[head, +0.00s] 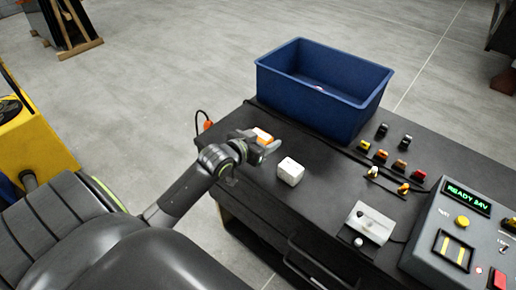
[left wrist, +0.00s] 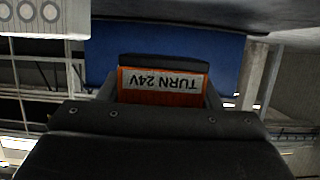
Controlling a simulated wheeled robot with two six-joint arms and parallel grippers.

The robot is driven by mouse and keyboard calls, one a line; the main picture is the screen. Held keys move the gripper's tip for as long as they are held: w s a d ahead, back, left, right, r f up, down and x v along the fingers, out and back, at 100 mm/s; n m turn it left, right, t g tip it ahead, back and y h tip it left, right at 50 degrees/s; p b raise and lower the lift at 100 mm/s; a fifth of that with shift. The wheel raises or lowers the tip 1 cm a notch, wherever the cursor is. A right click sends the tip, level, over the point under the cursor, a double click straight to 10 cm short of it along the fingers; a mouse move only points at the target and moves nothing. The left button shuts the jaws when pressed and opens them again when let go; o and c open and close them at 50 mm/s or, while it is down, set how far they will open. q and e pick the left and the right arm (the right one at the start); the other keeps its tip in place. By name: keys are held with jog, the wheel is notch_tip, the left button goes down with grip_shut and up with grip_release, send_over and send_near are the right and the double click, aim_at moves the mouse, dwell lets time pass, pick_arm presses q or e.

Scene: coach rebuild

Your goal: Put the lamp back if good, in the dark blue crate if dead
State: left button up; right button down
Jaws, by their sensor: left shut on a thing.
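My left gripper (head: 266,142) is shut on an orange lamp (head: 262,135) and holds it over the left end of the black bench. In the left wrist view the lamp (left wrist: 165,98) sits between the fingers, with a pale label reading "TURN 24V" upside down. The dark blue crate (head: 285,84) stands at the bench's far end, beyond the gripper. A small pale object lies inside it. A blue surface, probably the crate (left wrist: 165,45), shows behind the lamp in the left wrist view. My right gripper is not in view.
A white block (head: 290,172) sits just right of the gripper. Several small yellow, orange, red and dark lamps stand on the bench (head: 325,185). A metal fixture (head: 372,223) lies nearer. The grey tester (head: 450,245) at right displays "READY 24V".

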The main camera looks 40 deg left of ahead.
pick_arm(q)
notch_tip(320, 180, down, 2)
jog(key=shift+d+f, duration=0.1)
jog(key=shift+f, duration=2.15)
jog(key=o, duration=1)
jog(key=shift+o, duration=0.2)
jog(key=shift+r, duration=0.25)
jog(key=v, duration=1.2)
jog(key=shift+f, duration=0.1)
